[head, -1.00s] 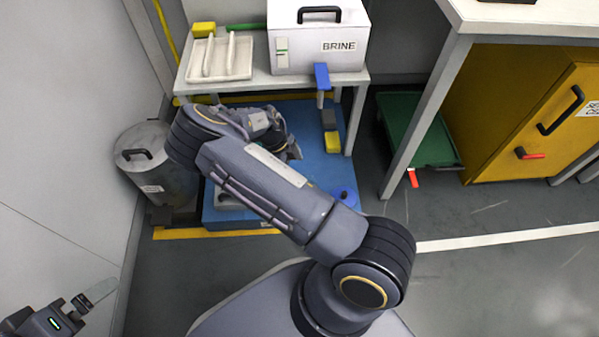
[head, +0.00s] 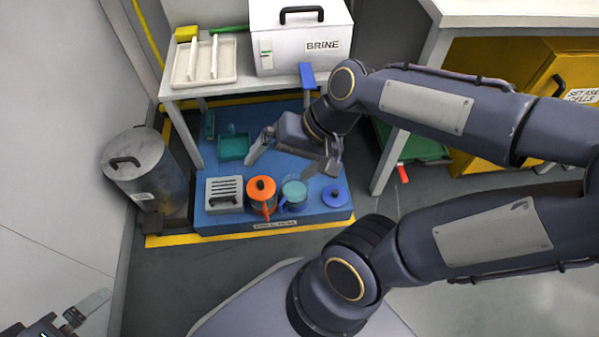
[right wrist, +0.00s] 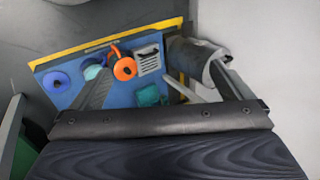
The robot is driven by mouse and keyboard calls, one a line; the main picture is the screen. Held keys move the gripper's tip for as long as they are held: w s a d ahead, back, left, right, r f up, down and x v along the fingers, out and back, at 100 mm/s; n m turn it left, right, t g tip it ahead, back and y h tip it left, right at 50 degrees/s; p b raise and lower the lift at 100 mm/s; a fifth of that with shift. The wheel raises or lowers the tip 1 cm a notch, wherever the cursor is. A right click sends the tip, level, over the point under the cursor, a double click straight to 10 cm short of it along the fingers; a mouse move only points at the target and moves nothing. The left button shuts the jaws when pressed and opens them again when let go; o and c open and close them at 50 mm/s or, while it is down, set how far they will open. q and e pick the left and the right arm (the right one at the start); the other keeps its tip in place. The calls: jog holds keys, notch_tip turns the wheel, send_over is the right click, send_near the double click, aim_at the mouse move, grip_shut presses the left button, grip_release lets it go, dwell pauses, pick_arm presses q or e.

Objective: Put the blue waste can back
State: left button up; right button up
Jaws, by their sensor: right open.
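The blue can (head: 294,191) stands with its top open near the front of a blue floor platform (head: 215,222), its handle toward the lower left. A round blue lid (head: 335,197) with a knob lies just right of it. The right wrist view also shows the can (right wrist: 93,72), partly behind a finger, and the lid (right wrist: 56,82). My right gripper (head: 292,163) is open and empty above the platform, behind the can in the head view. My left gripper (head: 75,318) is only partly in view at the bottom left corner.
An orange lidded can (head: 262,194) stands close left of the blue can, beside a grey slatted box (head: 224,193). A teal tray (head: 234,148) lies behind. A metal bin (head: 148,172) stands left. A bench with a BRINE box (head: 300,40) overhangs the platform's back.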

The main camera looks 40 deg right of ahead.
jog(key=shift+s+r+n+t+h, duration=0.2)
jog(key=shift+s+n+t+h, duration=0.15)
jog(key=shift+s+n, duration=0.45)
jog(key=shift+s+r+n+t+h, duration=0.15)
jog(key=shift+s+n+t+h, duration=0.2)
jog(key=shift+s+n, duration=0.4)
jog(key=shift+s+r+n+t+h, duration=0.2)
jog(key=shift+s+n+t, duration=0.2)
jog(key=shift+s+n, duration=0.4)
jog(key=shift+w, duration=0.1)
